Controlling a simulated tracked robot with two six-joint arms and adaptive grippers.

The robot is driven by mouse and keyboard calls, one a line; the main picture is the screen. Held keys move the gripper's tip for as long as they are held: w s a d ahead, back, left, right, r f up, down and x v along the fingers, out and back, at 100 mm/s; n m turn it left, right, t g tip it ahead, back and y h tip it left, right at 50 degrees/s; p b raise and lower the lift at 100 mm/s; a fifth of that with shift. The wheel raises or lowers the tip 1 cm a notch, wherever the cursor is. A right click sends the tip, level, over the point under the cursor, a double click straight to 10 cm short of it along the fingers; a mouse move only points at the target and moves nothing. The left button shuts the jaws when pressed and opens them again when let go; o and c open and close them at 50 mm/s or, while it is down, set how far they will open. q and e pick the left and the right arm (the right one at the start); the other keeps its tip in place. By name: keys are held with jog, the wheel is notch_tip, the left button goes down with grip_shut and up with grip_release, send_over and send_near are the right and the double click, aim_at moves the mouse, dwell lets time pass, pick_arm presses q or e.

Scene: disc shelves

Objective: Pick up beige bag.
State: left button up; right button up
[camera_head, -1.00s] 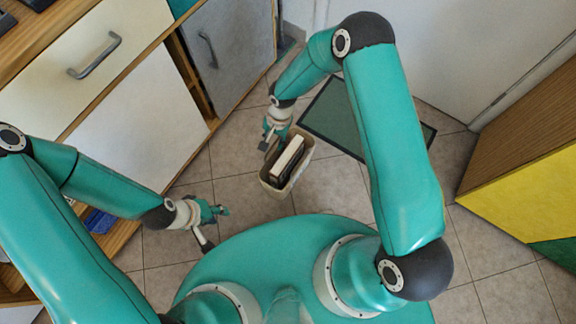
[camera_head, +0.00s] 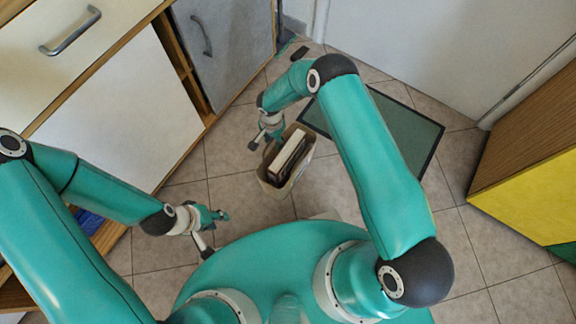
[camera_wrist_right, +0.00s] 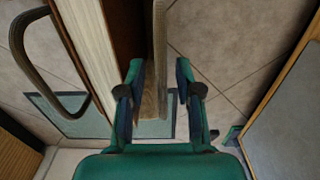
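The beige bag (camera_head: 301,166) stands open on the floor with dark and pale book-like items (camera_head: 287,157) inside. My right gripper (camera_head: 267,137) is at its far-left rim in the head view. In the right wrist view, the right gripper's two fingers (camera_wrist_right: 160,92) are apart, with a thin edge of the bag (camera_wrist_right: 160,50) between them and gaps showing on both sides. A curved handle loop of the bag (camera_wrist_right: 20,50) shows at left. My left gripper (camera_head: 212,232) is open and empty, low above the floor near my base, away from the bag.
A cabinet with white fronts (camera_head: 115,105) and a grey door (camera_head: 222,45) stands at left. A dark-edged green mat (camera_head: 395,125) lies right of the bag. A wood-and-yellow unit (camera_head: 520,195) stands at far right. Tiled floor is clear between the bag and the cabinet.

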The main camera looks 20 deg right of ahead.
notch_tip(320, 180, down, 6)
jog(key=shift+w+r+b, duration=0.15)
jog(key=shift+b, duration=0.9)
grip_shut()
jog(key=shift+w+r, duration=0.1)
jog(key=shift+r, duration=0.1)
